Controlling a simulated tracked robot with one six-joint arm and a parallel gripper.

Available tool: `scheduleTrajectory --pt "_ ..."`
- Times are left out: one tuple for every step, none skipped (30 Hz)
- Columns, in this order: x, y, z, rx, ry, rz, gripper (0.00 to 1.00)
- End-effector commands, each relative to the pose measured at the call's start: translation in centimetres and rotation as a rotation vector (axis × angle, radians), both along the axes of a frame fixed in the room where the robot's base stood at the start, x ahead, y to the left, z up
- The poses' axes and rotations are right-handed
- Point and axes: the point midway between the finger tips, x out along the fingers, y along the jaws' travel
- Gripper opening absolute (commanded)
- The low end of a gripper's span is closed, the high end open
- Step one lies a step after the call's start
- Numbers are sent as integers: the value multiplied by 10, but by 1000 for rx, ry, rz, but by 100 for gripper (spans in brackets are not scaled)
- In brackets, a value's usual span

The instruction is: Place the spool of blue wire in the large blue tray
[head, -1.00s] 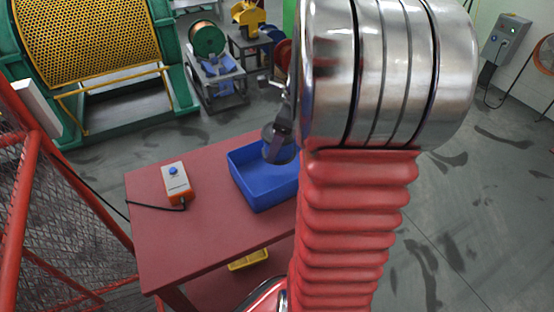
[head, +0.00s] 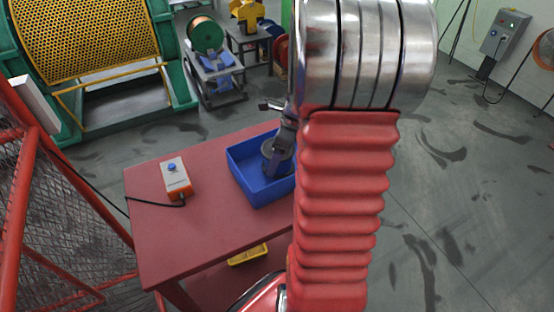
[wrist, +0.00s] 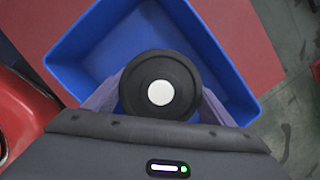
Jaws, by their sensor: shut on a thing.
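The large blue tray (head: 243,181) stands on the red table, partly hidden by my arm in the head view. It also shows in the wrist view (wrist: 92,43), open side up. My gripper (head: 281,150) points down over the tray, its fingers shut on the spool (wrist: 160,72). The spool has a dark round flange with a white centre, and in the head view it shows as a dark grey cylinder (head: 276,160) within the tray's outline. Its blue wire is not clearly visible. I cannot tell whether the spool touches the tray floor.
The red table (head: 190,235) holds an orange and grey control box (head: 176,178) with a blue button and a cable, left of the tray. A yellow bin (head: 248,255) is below the table. A red mesh guard (head: 60,220) stands at the left.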

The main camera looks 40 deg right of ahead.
Motion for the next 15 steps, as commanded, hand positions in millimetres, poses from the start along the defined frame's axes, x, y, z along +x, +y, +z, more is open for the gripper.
scheduleTrajectory --pt "0 0 -6 1 1 -1 32" --pt "0 0 -9 0 0 0 32" --pt "0 0 -12 0 0 0 32" --pt "0 0 -14 0 -1 0 32" --pt "0 0 -15 0 -1 0 32" --pt "0 0 -15 0 -1 0 32" --pt "0 0 -15 0 -1 0 32" --pt "0 0 -15 0 -1 0 32" --pt "0 0 -15 0 -1 0 32" --pt "0 0 -15 0 -1 0 32" --pt "0 0 -15 0 -1 0 32" --pt "0 0 -15 -1 -1 1 32" --pt "0 0 -15 0 -1 0 32" --pt "0 0 -15 0 -1 0 32" --pt "0 0 -16 0 -1 0 32"
